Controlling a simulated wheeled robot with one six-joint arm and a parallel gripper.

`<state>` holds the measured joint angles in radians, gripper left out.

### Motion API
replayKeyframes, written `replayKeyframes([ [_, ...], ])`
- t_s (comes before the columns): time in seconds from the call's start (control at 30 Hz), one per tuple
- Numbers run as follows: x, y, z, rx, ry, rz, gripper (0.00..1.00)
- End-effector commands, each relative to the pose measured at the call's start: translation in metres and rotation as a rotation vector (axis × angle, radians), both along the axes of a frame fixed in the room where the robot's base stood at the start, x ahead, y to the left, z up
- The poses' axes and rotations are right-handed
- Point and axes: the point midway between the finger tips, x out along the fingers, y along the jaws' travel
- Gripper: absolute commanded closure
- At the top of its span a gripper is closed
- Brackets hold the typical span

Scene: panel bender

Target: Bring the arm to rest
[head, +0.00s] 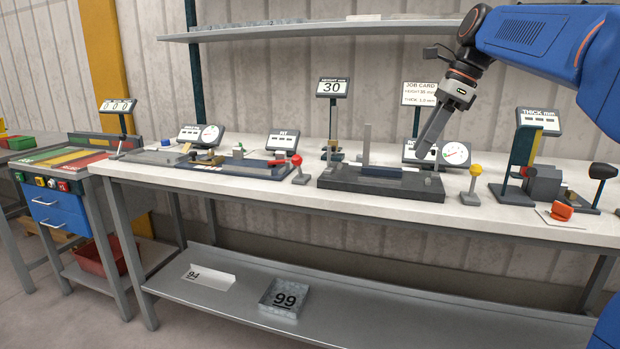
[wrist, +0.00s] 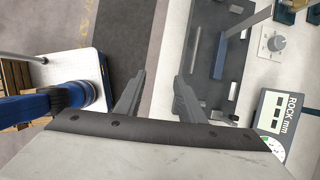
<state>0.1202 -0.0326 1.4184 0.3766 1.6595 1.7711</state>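My blue arm (head: 525,38) reaches in from the upper right in the head view. My gripper (head: 424,150) hangs tilted down above the right end of the dark bender block (head: 345,181). In the wrist view my gripper (wrist: 159,82) has its two dark fingers apart, with nothing between them. The bender block (wrist: 208,84) shows just right of the fingers there. I cannot tell the exact height of the fingertips above it.
A yellow-knobbed lever (head: 474,180) and a THICK mm display (head: 537,120) stand to the right. The JOB CARD (head: 419,94) and a dial gauge (head: 455,153) are behind. A shelf (head: 330,30) runs above.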

Motion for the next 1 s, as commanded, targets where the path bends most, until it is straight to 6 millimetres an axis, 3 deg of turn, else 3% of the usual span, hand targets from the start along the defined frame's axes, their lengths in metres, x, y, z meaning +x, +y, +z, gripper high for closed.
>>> replayKeyframes([
  [0.37, -0.035, 0.002, -0.021, -0.066, -0.089, 0.158, 0.64],
  [0.57, -0.067, 0.002, -0.044, -0.133, -0.166, 0.311, 0.64],
  [0.77, -0.119, -0.001, -0.087, -0.249, -0.276, 0.569, 0.64],
  [1.0, -0.183, -0.007, -0.151, -0.405, -0.389, 0.914, 0.64],
])
